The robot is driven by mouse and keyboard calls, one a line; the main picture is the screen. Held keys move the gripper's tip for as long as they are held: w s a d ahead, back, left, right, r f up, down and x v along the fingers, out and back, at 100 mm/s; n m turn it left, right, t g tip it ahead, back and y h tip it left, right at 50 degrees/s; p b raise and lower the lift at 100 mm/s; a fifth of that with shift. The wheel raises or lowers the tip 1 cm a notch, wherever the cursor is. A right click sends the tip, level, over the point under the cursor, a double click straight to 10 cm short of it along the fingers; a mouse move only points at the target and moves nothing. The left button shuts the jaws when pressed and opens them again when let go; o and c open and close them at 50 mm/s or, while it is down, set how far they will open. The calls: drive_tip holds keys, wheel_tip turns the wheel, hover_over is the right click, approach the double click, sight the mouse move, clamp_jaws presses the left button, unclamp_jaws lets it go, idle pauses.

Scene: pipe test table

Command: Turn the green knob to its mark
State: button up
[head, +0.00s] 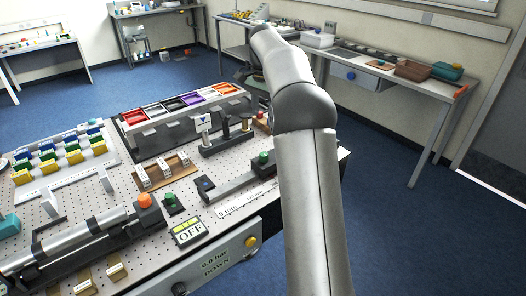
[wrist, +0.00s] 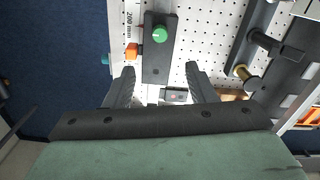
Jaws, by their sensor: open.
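A round green knob (head: 264,157) stands on a dark rail at the right end of the pegboard table. In the wrist view the green knob (wrist: 160,34) shows from above, with a small pale line on its top. An orange block (wrist: 131,51) sits beside the rail by a white scale (wrist: 130,20) reading 200 mm. My gripper (wrist: 160,67) is open, with its two fingers apart and nothing between them. The knob lies beyond the fingertips, clear of both. In the head view my arm hides the gripper.
Another green knob or button (head: 170,199) stands near the OFF display (head: 190,232). A stand with dark posts (head: 226,137) and a tray of coloured bins (head: 185,112) lie behind the rail. Blue floor is clear at right.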

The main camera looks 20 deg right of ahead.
sight(264, 154)
wheel_tip(264, 154, down, 16)
drive_tip(key=shift+f+p, duration=0.1)
drive_tip(key=shift+p, duration=0.65)
drive_tip(key=c, duration=1)
